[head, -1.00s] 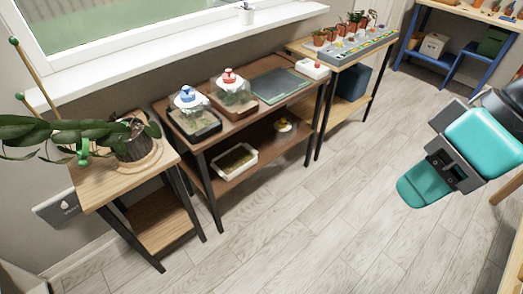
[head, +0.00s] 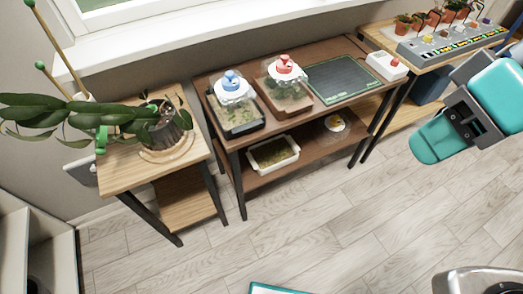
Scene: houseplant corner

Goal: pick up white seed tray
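The white seed tray (head: 273,154) is a shallow white rectangular tray with green-brown contents. It sits on the lower shelf of the brown two-tier table, toward the left, with open floor in front. The upper shelf hangs above it. Teal and grey links of my arm are at the right, well apart from the tray. No gripper fingers can be made out, so I cannot see whether my gripper holds anything.
Two lidded trays, one blue-knobbed (head: 236,110) and one red-knobbed (head: 285,88), stand on the upper shelf beside a dark green mat (head: 344,80). A potted plant (head: 165,131) stands left. Wood floor is clear in front.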

